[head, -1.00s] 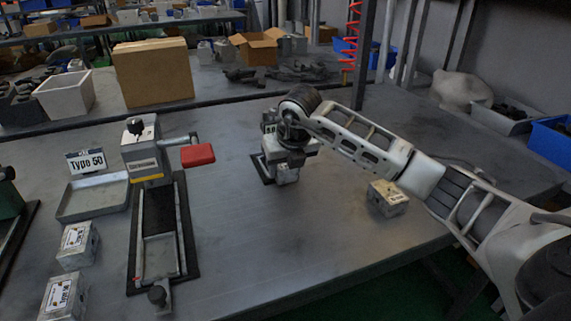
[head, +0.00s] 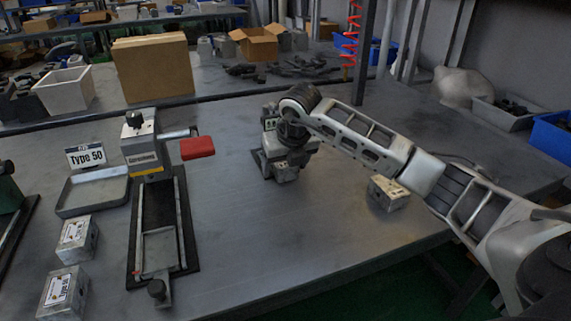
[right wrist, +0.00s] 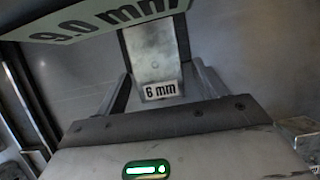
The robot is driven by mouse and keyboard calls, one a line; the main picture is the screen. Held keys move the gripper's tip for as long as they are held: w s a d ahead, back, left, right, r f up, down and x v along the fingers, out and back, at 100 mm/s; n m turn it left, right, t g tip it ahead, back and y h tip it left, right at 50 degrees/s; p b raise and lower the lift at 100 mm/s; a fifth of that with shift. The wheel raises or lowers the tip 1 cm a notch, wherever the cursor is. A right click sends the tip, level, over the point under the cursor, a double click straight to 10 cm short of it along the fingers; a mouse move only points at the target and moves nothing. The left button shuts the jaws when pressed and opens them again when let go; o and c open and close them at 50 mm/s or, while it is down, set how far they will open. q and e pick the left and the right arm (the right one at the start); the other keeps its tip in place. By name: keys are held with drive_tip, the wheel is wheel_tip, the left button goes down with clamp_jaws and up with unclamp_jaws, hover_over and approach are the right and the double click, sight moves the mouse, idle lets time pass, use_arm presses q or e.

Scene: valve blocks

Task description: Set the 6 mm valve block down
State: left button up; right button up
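The 6 mm valve block (right wrist: 153,58) is a grey metal block with a white "6 mm" label, seen between the two fingers of my right gripper (right wrist: 162,66) in the right wrist view. The fingertips lie along both its sides and look shut on it. In the head view my right gripper (head: 287,160) points down over the middle of the table, in front of a small stand with a sign. That sign reads "9.0 mm" (right wrist: 108,18) in the right wrist view. The block's underside is hidden, so contact below cannot be told. My left gripper is not in view.
A grey block (head: 388,193) lies right of my gripper, under my forearm. At left are a fixture with a red handle (head: 198,148), an empty tray (head: 92,208) by a "Type 50" sign (head: 86,156) and two labelled blocks (head: 75,240). The front middle table is clear.

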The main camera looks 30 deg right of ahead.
drive_tip(key=shift+f, duration=0.1)
drive_tip(key=v, duration=1.6)
drive_tip(key=shift+p, duration=0.35)
drive_tip(key=shift+d, duration=0.1)
